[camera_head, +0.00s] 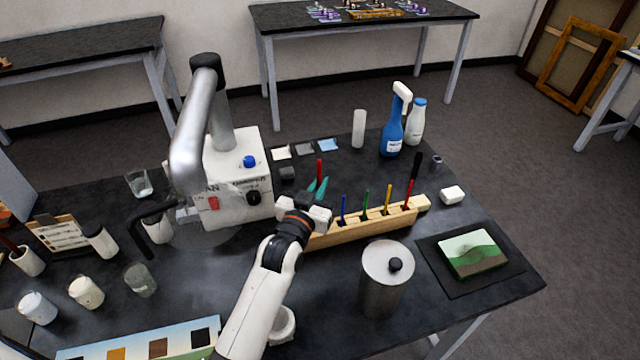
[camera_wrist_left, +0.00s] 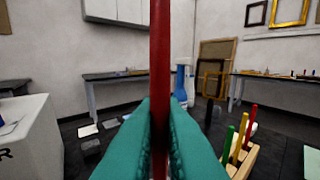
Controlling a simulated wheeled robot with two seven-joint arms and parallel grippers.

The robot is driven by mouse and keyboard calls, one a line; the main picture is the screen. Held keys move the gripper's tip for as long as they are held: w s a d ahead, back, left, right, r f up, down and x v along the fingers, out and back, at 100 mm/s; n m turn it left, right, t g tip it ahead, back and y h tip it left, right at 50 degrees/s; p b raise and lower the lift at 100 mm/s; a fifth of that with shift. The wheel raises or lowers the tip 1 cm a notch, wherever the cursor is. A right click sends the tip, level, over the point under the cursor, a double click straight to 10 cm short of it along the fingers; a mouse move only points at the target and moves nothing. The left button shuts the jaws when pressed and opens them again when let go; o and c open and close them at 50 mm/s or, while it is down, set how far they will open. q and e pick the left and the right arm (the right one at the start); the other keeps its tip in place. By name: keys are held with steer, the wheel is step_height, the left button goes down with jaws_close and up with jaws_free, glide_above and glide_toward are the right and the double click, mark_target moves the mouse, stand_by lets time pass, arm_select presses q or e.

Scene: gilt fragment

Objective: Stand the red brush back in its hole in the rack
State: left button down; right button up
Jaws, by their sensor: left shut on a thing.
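The red brush (camera_head: 319,168) stands about upright in my left gripper (camera_head: 318,188), whose teal fingertips are closed on it. In the left wrist view the red handle (camera_wrist_left: 160,60) runs up between the two teal pads (camera_wrist_left: 160,135). Its lower end is hidden by the gripper. The wooden rack (camera_head: 345,236) lies along the table, its left end partly behind my left wrist. The rack also shows at the lower right of the left wrist view (camera_wrist_left: 244,162). The brush's hole cannot be made out.
A steel canister (camera_head: 383,285) stands in front of the rack. A white box with a silver extraction arm (camera_head: 232,180) is to the left. A blue spray bottle (camera_head: 392,135) and a white bottle (camera_head: 416,122) stand behind. A landscape painting (camera_head: 472,252) lies at right.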

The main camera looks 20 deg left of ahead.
arm_select(q)
steer(key=shift+f+b, duration=0.75)
steer(key=shift+f, duration=0.05)
step_height(320, 180, down, 3)
steer(key=b, duration=0.3)
steer(key=shift+f, duration=0.15)
steer(key=shift+f+b, duration=1)
steer(key=shift+f, duration=0.6)
steer(key=c, duration=1.5)
jaws_free()
steer(key=shift+o, duration=0.2)
